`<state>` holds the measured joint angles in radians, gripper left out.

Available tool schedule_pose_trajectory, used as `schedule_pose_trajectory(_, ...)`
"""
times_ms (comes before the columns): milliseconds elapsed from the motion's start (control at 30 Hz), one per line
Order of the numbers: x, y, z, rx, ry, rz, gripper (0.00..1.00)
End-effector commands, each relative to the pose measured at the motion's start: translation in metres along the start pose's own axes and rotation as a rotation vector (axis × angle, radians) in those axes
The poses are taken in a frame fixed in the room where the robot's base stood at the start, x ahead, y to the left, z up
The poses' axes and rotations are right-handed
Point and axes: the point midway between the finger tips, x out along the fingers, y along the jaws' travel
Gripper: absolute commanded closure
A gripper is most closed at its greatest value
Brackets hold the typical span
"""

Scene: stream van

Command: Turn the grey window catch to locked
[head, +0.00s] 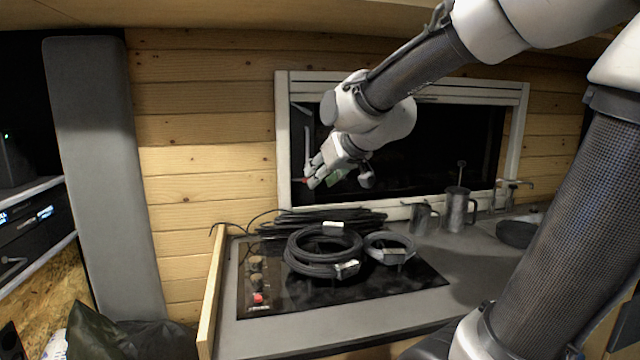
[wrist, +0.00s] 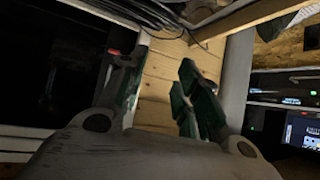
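The window (head: 450,150) has a white frame and dark glass, on the wooden wall in the head view. My gripper (head: 316,172) is in front of the frame's lower left part. A thin grey upright piece (head: 307,148), perhaps the catch, shows just above the fingertips, with a small red spot below it. In the wrist view my gripper (wrist: 160,88) has its green-padded fingers apart, with wall planks visible between them. A red spot (wrist: 114,52) shows beside the left finger. The catch's outline and setting are hard to make out, and contact cannot be told.
Below the window, a black hob (head: 400,285) carries coiled black cables (head: 325,250). Metal mugs (head: 457,208) stand to the right on the counter. A tall grey panel (head: 100,180) stands at left, by equipment racks. The wall between panel and window is clear.

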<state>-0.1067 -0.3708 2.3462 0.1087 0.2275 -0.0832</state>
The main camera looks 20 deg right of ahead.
Motion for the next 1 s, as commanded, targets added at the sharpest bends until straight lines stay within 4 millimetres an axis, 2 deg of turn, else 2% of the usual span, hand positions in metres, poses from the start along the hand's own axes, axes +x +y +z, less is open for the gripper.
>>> schedule_pose_trajectory(100, -0.011, 0.003, 0.015, 0.003, -0.041, 0.005, 0.67)
schedule_pose_trajectory(267, -0.019, 0.005, 0.028, 0.005, -0.078, 0.008, 0.67)
schedule_pose_trajectory(567, -0.021, 0.006, 0.031, 0.006, -0.088, 0.009, 0.67)
schedule_pose_trajectory(667, -0.019, 0.005, 0.029, 0.009, -0.082, 0.008, 0.59)
schedule_pose_trajectory(767, -0.006, 0.005, 0.009, 0.038, -0.027, 0.006, 0.59)
schedule_pose_trajectory(833, 0.014, 0.005, -0.022, 0.085, 0.063, 0.007, 0.59)
schedule_pose_trajectory(1000, 0.079, 0.022, -0.126, 0.272, 0.418, 0.045, 0.59)
